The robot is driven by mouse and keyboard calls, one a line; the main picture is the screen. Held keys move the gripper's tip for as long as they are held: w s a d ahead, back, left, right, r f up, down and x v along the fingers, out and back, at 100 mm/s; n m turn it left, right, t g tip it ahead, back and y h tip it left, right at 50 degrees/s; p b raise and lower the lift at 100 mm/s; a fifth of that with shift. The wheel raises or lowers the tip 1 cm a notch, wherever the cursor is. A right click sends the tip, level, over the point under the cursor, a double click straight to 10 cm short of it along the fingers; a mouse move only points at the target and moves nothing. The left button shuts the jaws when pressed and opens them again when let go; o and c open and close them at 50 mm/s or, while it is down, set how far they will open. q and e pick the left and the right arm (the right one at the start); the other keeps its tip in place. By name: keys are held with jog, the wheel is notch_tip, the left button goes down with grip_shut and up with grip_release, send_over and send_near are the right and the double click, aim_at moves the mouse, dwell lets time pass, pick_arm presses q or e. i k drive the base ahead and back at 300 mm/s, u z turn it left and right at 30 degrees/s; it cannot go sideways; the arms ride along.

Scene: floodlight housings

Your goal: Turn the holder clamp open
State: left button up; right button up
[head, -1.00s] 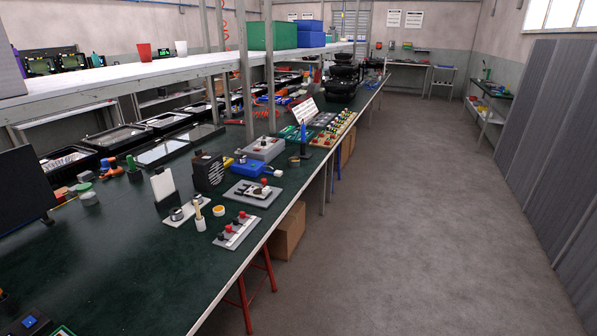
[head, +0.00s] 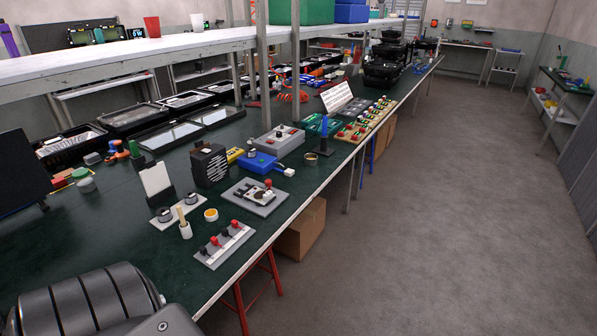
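A grey plate (head: 243,204) lies on the green bench top, with a black and metal clamp-like fitting and a red knob (head: 268,183) on it. A dark ribbed part of my own arm fills the lower left of the head view. Neither of my grippers shows.
The green bench (head: 120,225) runs away to the back right. A white upright panel (head: 157,180), a black ribbed box (head: 209,165), a cup with a stick (head: 186,230) and a blue device (head: 258,162) stand close by. A shelf (head: 130,57) hangs above. The floor (head: 420,230) to the right is clear.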

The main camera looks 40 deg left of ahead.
aim_at(267, 182)
jog(key=u, duration=0.3)
jog(key=i, duration=1.15)
jog(key=u, duration=0.6)
